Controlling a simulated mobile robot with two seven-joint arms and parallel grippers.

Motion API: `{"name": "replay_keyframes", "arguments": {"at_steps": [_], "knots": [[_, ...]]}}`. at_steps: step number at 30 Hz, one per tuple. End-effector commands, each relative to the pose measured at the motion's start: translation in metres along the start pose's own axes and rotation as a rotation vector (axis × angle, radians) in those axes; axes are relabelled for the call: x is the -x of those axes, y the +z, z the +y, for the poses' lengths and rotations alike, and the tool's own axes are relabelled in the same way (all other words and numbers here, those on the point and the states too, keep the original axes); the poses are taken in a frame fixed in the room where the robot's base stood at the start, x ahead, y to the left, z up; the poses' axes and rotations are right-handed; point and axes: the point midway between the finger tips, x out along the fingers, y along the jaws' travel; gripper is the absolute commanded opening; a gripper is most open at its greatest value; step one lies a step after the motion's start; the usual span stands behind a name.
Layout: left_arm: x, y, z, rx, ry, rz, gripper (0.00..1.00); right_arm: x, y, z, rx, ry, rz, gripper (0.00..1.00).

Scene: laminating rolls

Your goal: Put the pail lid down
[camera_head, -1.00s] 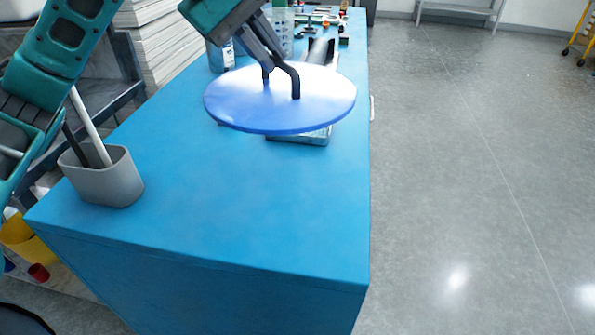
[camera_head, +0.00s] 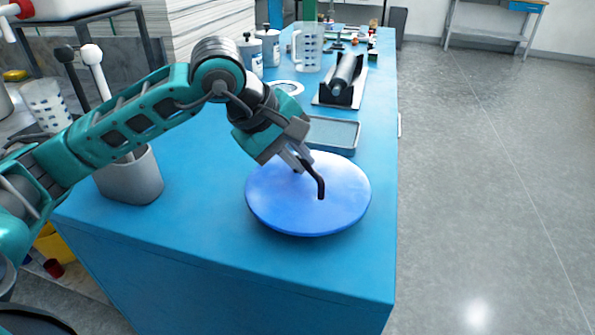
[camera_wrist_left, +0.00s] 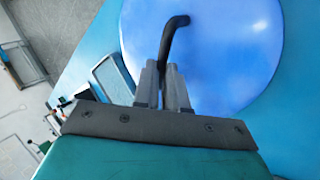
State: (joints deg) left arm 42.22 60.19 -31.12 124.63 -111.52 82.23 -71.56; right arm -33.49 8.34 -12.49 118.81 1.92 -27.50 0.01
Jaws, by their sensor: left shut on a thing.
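The pail lid (camera_head: 290,206) is a round blue disc with a black bent handle (camera_head: 320,185) on top. In the head view it is at the near right part of the blue bench, close to the right edge; I cannot tell whether it touches the top. My left gripper (camera_head: 304,166) is shut on the lid's handle from the far left side. In the left wrist view the lid (camera_wrist_left: 225,60) fills the upper right, and the gripper's fingers (camera_wrist_left: 164,84) close around the lower end of the handle. My right gripper is not in view.
A shallow grey-blue tray (camera_head: 334,134) lies just behind the lid, with a roller on a stand (camera_head: 343,82) beyond. A clear jug (camera_head: 308,48) and white canisters (camera_head: 268,46) stand farther back. A grey holder (camera_head: 130,178) is at left. The bench front is clear.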

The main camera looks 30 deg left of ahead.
Motion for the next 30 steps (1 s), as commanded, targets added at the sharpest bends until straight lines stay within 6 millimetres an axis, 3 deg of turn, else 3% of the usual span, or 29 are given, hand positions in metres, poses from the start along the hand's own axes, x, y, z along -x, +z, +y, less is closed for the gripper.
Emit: {"name": "replay_keyframes", "arguments": {"at_steps": [5,16,17,24,30], "knots": [[-0.023,0.0,-0.016,0.0,-0.004,-0.002,0.0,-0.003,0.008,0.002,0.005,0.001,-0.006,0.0],[-0.026,0.0,-0.018,0.0,-0.001,0.0,0.0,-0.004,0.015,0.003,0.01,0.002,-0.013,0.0],[-0.026,0.0,-0.018,0.0,-0.001,0.0,0.12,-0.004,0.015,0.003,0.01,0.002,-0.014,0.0],[-0.025,0.0,-0.017,0.0,-0.002,0.0,0.35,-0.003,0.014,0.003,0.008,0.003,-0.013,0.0],[-0.025,0.0,-0.017,0.0,-0.002,-0.001,0.37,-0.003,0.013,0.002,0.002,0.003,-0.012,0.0]]}}
